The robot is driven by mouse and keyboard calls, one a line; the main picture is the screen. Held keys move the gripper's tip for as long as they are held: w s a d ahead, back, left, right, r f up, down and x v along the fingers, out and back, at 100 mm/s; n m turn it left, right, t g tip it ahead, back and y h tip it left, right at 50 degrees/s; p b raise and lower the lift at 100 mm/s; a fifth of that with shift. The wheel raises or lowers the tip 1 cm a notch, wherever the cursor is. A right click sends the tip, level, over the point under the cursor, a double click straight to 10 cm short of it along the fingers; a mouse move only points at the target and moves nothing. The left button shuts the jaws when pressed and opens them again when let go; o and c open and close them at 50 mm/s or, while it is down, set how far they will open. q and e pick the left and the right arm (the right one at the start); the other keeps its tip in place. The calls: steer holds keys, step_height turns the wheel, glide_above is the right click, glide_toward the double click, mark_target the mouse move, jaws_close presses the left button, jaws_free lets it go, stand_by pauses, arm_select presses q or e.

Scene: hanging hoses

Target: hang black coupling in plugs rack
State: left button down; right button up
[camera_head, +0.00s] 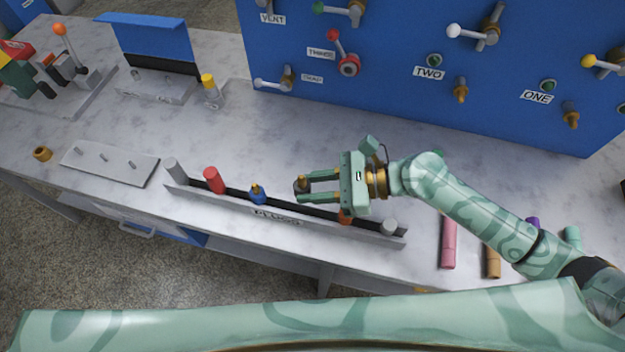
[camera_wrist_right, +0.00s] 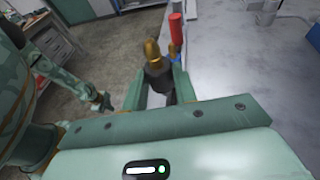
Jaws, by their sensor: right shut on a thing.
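My right gripper (camera_head: 302,187) is shut on the black coupling (camera_wrist_right: 157,72), a dark body with a brass tip pointing up. The coupling (camera_head: 301,184) also shows between the fingertips in the head view. The plugs rack (camera_head: 280,217) is a long grey tray with a dark slot and a front label. My right gripper covers part of its right half, with the coupling at or above the slot; I cannot tell the height or whether they touch. A green limb at left in the right wrist view may end in my left gripper (camera_wrist_right: 103,101); its fingers are too small to read.
The rack holds a grey plug (camera_head: 175,170), a red plug (camera_head: 214,180), a blue coupling (camera_head: 257,194) and a pale plug (camera_head: 388,226); an orange piece shows beneath my gripper. A blue valve panel (camera_head: 400,95) stands behind. Pink (camera_head: 449,242) and tan (camera_head: 493,262) cylinders lie at right.

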step_height(320, 180, down, 4)
steer(key=shift+r+b, duration=0.15)
steer(key=shift+b, duration=0.8)
steer(key=shift+p, duration=0.5)
stand_by(0.8)
steer(key=shift+f+b, duration=0.35)
steer(key=shift+f, duration=0.1)
stand_by(0.3)
steer(key=shift+r, duration=0.15)
steer(key=shift+p, duration=0.55)
stand_by(1.3)
steer(key=shift+f, duration=0.2)
